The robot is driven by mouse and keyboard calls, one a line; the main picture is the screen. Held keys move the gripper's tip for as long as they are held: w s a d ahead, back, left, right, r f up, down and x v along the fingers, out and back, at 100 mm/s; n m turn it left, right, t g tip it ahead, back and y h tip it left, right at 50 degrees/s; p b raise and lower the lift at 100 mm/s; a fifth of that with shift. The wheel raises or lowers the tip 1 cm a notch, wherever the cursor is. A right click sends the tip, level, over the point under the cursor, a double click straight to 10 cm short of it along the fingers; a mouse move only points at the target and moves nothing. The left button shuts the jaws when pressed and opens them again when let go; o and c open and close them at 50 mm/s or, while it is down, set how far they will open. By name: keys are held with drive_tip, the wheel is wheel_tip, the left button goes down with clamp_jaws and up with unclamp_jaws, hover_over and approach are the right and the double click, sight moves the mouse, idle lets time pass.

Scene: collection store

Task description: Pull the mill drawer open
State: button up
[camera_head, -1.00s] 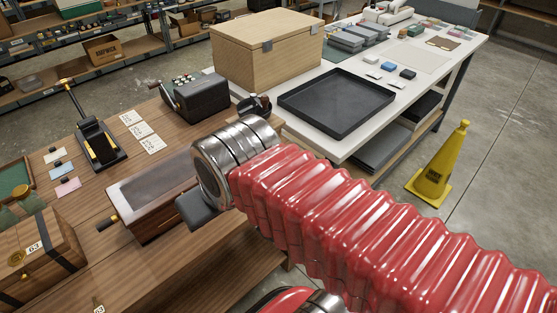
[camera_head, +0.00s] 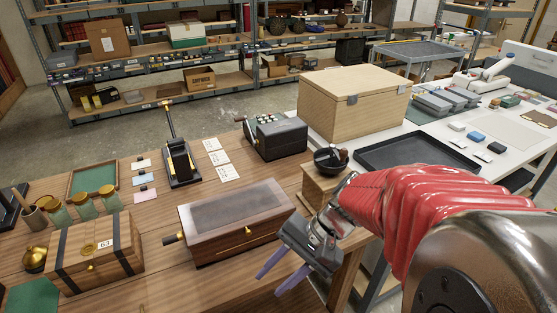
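The mill (camera_head: 318,188) looks to be the small wooden box with a dark bowl (camera_head: 328,165) and a handle on top, at the right end of the wooden table. Its drawer cannot be made out; my wrist covers part of the mill's right and lower side. My gripper (camera_head: 268,284) points down and left, in front of the mill as pictured. Its two purple fingers are apart with nothing seen between them. It seems near the table's front edge; its height is hard to tell.
Left of my gripper stands a long wooden box (camera_head: 213,238) with a side crank and brass knob. A banded chest (camera_head: 75,262) is farther left. Behind are a dark machine (camera_head: 281,138), a large wooden case (camera_head: 335,115) and a black tray (camera_head: 380,152).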

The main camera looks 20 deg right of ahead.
drive_tip(key=w+d+f+m+t+y, duration=0.2)
drive_tip(key=w+d+m+t, duration=0.1)
drive_tip(key=d+m+t, duration=0.25)
drive_tip(key=w+d+f+m+t+y, duration=0.2)
drive_tip(key=w+d+m+t, duration=0.2)
drive_tip(key=d+m, duration=0.3)
drive_tip(key=s+d+f+m+t+h, duration=0.2)
drive_tip(key=d+m+h, duration=0.3)
drive_tip(key=d, duration=0.4)
drive_tip(key=s+d+f+m+t+h, duration=0.3)
drive_tip(key=d+f+m+t+h, duration=0.1)
drive_tip(key=d+m, duration=0.4)
drive_tip(key=shift+d+f+t+h, duration=0.15)
drive_tip(key=shift+d+t+h, duration=0.3)
drive_tip(key=shift+d+h, duration=0.4)
drive_tip(key=shift+w+a, duration=0.2)
drive_tip(key=shift+w, duration=6.7)
clamp_jaws()
